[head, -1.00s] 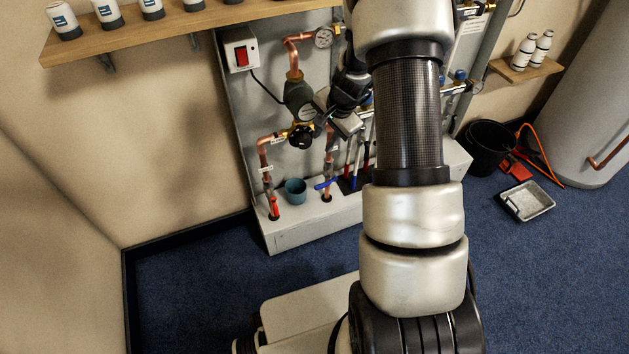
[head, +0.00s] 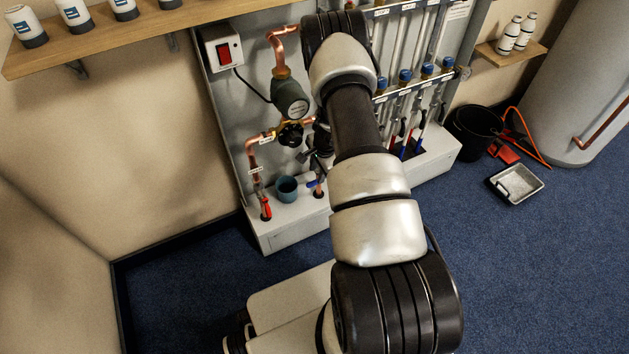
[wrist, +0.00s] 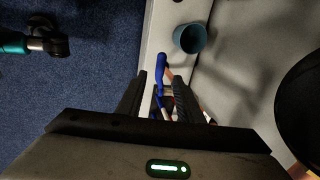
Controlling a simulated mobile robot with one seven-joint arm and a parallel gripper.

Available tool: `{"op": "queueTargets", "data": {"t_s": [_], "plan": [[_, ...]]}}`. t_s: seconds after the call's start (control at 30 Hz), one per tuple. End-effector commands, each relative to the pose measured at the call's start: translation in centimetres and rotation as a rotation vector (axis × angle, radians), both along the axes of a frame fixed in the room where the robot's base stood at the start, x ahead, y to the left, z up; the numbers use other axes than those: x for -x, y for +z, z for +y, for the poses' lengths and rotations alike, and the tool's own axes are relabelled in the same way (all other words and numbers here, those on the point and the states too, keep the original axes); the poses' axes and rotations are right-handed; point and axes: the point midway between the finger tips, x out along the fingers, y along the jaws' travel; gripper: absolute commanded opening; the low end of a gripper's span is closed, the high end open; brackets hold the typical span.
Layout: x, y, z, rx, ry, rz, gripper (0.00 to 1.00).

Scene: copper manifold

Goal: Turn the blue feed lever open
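The blue feed lever (wrist: 161,68) shows in the wrist view just ahead of my gripper (wrist: 160,78), in line with the gap between the fingers. The two dark fingers are apart, with no object clamped between them. I cannot tell how far the lever is from the fingertips in depth. In the head view only a small blue piece of the lever (head: 311,184) shows beside a copper pipe at the base ledge. My arm hides the rest, and most of my gripper is hidden there too.
A teal cup (head: 287,188) stands on the ledge left of the lever; it also shows in the wrist view (wrist: 190,38). A red-handled lever (head: 265,209) is further left. A green pump (head: 290,99) and black knob (head: 291,134) sit above. Blue carpet lies in front.

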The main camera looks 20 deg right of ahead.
Motion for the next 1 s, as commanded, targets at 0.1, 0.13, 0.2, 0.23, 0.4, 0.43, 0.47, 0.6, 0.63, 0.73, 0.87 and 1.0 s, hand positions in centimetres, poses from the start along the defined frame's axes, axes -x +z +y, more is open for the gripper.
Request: {"op": "queueTargets", "data": {"t_s": [0.1, 0.13, 0.2, 0.23, 0.4, 0.43, 0.47, 0.6, 0.63, 0.73, 0.87, 1.0], "plan": [[-0.6, -2.8, 0.1, 0.000, 0.003, 0.001, 0.33], [-0.6, -3.3, 0.1, 0.000, 0.003, 0.002, 0.33], [-0.9, -4.3, 0.1, 0.001, 0.003, 0.001, 0.33], [-1.0, -4.7, 0.1, 0.001, 0.003, 0.001, 0.33], [-1.5, -6.0, 0.1, 0.000, 0.002, -0.001, 0.33], [-1.5, -6.1, 0.1, 0.000, 0.002, -0.001, 0.33], [-1.5, -6.2, 0.1, 0.000, 0.002, -0.001, 0.33], [-1.6, -6.3, 0.1, 0.000, 0.002, 0.000, 0.33], [-1.6, -6.3, 0.1, 0.000, 0.002, 0.000, 0.33], [-1.6, -6.3, 0.1, 0.000, 0.002, 0.000, 0.33], [-1.6, -6.3, 0.1, 0.000, 0.002, 0.000, 0.15], [-1.6, -6.2, 0.1, 0.000, 0.002, 0.000, 0.00]]}}
